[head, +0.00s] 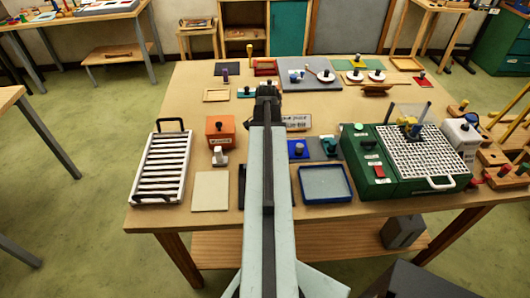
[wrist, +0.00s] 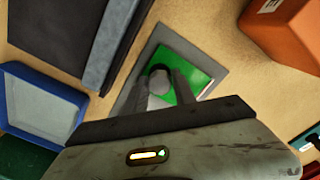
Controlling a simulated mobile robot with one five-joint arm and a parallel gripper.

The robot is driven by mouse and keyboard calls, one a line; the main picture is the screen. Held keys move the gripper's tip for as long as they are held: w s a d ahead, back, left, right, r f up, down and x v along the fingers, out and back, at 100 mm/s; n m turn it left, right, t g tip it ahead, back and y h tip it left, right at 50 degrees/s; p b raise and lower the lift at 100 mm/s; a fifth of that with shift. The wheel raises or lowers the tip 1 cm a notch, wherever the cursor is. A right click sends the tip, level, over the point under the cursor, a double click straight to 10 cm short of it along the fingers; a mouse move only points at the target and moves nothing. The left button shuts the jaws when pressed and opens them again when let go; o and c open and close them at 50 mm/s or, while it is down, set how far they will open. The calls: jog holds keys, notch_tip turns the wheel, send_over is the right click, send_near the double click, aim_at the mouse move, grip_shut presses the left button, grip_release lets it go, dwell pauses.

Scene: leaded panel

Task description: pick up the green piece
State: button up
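The green piece (wrist: 196,72) is a flat bright green square lying on a grey plate (wrist: 126,100) in the wrist view. My gripper (wrist: 161,76) points down at the piece, one grey finger on each side of the knob. The fingers stand apart, but I cannot tell whether they touch the knob. In the head view my own arm hides the piece and the fingertips.
An orange box (head: 220,130) stands left of my arm, with a white slatted rack (head: 163,168) beyond. A blue-rimmed tray (head: 325,196) and a green machine (head: 370,180) lie to the right. Several small knobbed pieces crowd the table's back.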

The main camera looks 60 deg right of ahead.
grip_shut()
notch_tip(320, 180, up, 10)
jog(key=p, duration=1)
jog(key=shift+r, duration=0.15)
grip_release()
grip_shut()
